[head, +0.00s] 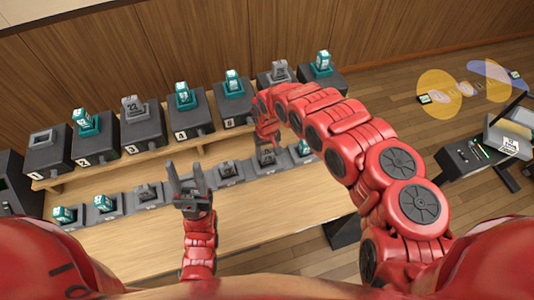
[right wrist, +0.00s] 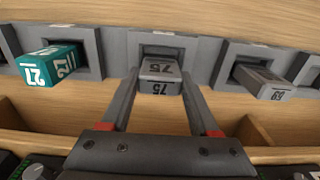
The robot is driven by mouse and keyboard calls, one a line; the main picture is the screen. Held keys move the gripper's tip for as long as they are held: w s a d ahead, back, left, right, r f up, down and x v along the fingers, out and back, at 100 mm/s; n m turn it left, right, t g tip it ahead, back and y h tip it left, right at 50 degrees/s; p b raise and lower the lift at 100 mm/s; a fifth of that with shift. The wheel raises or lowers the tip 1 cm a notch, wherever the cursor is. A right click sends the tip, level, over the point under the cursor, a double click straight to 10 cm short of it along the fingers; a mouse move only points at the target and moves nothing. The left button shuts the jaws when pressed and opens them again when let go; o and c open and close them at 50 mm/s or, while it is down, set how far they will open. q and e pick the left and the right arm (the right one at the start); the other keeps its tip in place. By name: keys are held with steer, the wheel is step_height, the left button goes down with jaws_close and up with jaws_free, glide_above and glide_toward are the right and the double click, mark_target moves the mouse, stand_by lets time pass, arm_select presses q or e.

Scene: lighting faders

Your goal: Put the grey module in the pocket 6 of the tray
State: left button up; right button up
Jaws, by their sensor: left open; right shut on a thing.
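A grey module marked 75 (right wrist: 160,72) sits at a pocket of the front row of grey holders (right wrist: 195,48); in the head view this grey module (head: 267,157) is near the row's right end. My right gripper (right wrist: 160,95) is shut on it, one finger on each side. In the head view the right gripper (head: 266,132) is partly hidden by its own arm. I cannot tell how deep the module sits. My left gripper (head: 184,176) is open and empty, in front of the middle of the front row. The pocket numbers of this row are not readable.
In the right wrist view, a teal module (right wrist: 50,65) is to the left and a grey module marked 69 (right wrist: 263,82) to the right. Numbered dark boxes (head: 195,123) stand on the shelf behind; box 1 (head: 47,155) looks empty. The table front (head: 265,205) is clear.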

steer(key=shift+r, duration=0.1)
steer(key=shift+s, duration=0.1)
steer(key=o, duration=1)
steer(key=shift+f, duration=0.2)
steer(key=shift+c, duration=0.2)
steer(key=o, duration=0.5)
